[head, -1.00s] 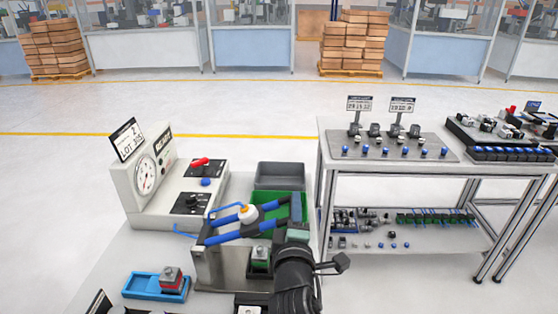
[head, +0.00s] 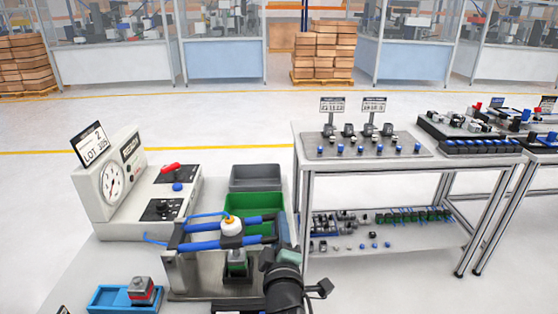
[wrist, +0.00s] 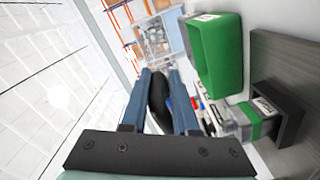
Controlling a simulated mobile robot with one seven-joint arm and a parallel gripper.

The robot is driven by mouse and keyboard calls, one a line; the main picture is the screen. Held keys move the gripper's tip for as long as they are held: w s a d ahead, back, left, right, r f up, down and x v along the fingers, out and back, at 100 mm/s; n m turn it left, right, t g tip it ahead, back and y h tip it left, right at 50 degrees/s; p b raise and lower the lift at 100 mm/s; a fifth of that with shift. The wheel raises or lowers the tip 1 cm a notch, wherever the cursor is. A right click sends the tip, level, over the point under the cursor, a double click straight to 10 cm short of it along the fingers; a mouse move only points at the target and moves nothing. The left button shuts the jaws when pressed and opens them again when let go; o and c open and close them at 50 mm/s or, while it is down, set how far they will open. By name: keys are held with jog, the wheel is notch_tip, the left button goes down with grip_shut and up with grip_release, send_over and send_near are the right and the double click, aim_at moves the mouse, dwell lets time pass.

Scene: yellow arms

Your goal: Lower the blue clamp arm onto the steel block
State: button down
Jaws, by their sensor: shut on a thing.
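The blue clamp arm (head: 215,244) has two blue bars with a white and orange knob between them. It lies nearly level above the grey metal fixture (head: 195,275). A small block with a grey top and green side (head: 237,264), apparently the steel block, sits in the fixture below the bars. In the wrist view a grey and green block (wrist: 262,120) sits in a dark holder at right. My gripper (head: 281,228) is at the right end of the clamp arm. In the wrist view its blue-grey fingers (wrist: 160,80) close around a dark rounded part, apparently the clamp's handle.
A green bin (head: 255,205) and grey bin (head: 255,178) stand behind the fixture. A gauge box (head: 115,185) is at left. A blue tray (head: 105,300) with a red and grey block is at front left. A parts table (head: 420,152) stands at right.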

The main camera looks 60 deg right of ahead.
jog(key=shift+w+a, duration=0.1)
jog(key=c, duration=0.8)
grip_release()
jog(key=b+v, duration=0.2)
jog(key=v, duration=1.1)
